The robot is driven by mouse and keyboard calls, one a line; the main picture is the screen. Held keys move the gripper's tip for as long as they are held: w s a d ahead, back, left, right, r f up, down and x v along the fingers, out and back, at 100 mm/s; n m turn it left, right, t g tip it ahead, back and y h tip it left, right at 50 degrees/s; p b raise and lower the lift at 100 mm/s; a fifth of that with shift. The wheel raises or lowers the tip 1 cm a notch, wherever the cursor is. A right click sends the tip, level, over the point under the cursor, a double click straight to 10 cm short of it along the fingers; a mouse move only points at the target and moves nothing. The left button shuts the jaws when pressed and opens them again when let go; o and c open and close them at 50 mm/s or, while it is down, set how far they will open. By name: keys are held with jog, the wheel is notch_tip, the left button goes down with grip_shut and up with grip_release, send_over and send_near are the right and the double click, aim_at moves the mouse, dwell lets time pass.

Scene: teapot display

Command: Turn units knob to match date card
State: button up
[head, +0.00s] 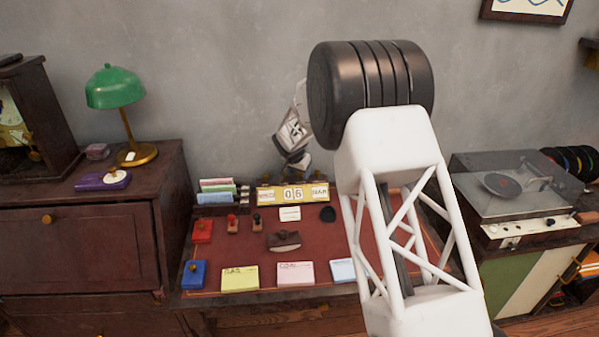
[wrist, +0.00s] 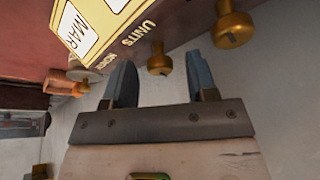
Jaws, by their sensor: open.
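The yellow calendar (head: 258,195) stands at the back of the desk in the head view, showing 06 in the middle and what looks like MAR at the right. In the wrist view the calendar (wrist: 108,42) is tilted, with MAR and the labels UNITS and MONTH readable. A brass knob (wrist: 160,62), by the UNITS label, lies between and just beyond the fingertips of my gripper (wrist: 160,72). My gripper is open, with nothing between its fingers; contact with the knob cannot be told. A small white card (head: 290,213), possibly the date card, lies before the calendar; its text is unreadable.
Other brass knobs flank the middle one: one (wrist: 233,27) at right, another (wrist: 84,80) at left, close to a finger. Stamps (head: 232,223), a stamp rocker (head: 284,241) and note pads (head: 240,278) lie on the red desktop. My arm hides the desk's right part.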

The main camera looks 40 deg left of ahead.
jog(key=shift+c, duration=0.4)
jog(key=c, duration=0.8)
jog(key=shift+n, duration=0.5)
jog(key=shift+w+d+n+g+y, duration=0.15)
jog(key=shift+n+g+y, duration=0.25)
jog(key=shift+n+y, duration=0.9)
jog(key=n+g, duration=0.1)
jog(key=n, duration=0.5)
jog(key=shift+d+y, duration=0.1)
jog(key=shift+y, duration=0.2)
jog(key=n+g, duration=0.1)
jog(key=n, duration=0.1)
jog(key=n+g, duration=0.1)
jog(key=n, duration=0.1)
jog(key=shift+w+n+y, duration=0.15)
jog(key=shift+n+y, duration=0.15)
jog(key=shift+w+n+g, duration=0.1)
jog(key=shift+n+g, duration=0.9)
jog(key=shift+n, duration=1.3)
